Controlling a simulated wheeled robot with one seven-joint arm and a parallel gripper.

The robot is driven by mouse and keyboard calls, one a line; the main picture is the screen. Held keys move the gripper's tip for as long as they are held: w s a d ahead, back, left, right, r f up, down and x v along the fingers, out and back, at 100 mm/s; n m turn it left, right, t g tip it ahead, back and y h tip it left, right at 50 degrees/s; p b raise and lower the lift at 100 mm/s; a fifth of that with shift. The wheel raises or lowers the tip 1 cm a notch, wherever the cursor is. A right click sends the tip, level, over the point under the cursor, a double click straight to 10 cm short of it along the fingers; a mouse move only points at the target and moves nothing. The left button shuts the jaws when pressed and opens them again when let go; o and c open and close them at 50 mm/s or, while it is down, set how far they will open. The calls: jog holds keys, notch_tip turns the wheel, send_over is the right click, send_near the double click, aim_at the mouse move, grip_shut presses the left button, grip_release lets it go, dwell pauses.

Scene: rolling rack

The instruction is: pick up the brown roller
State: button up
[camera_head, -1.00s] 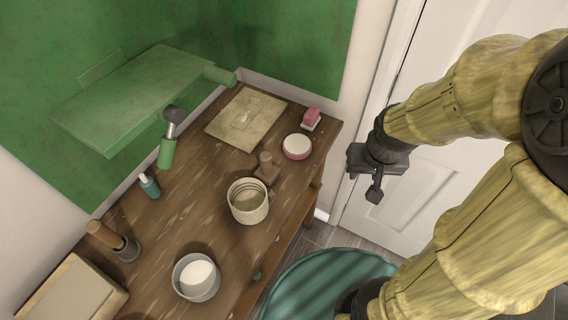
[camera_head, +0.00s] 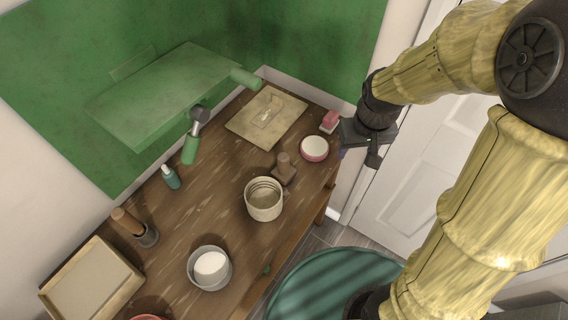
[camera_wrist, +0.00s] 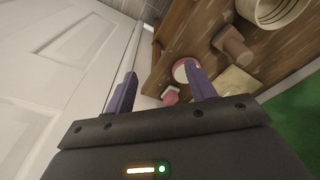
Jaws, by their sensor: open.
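My gripper (camera_head: 360,148) is beyond the right end of the table, far from this tool. In the wrist view my gripper (camera_wrist: 161,74) has its two purple fingers apart with nothing held between them.
A white door (camera_head: 400,190) stands right.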

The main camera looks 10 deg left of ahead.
jog(key=w+a+r+n+g+p, duration=0.1)
jog(key=a+r+n, duration=0.1)
jog(key=a, duration=0.3)
jog(key=w+a+r+n+p, duration=0.1)
jog(key=w+a+n+p, duration=0.1)
jog(key=a, duration=0.3)
jog(key=n+p, duration=0.1)
jog(key=n, duration=0.1)
send_over(284, 154)
jog(key=shift+r+g, duration=0.3)
jog(key=shift+f, duration=0.1)
notch_tip(284, 154, down, 12)
jog(key=p, duration=0.3)
jog(key=shift+f+p, duration=0.15)
jog(key=shift+p, duration=0.2)
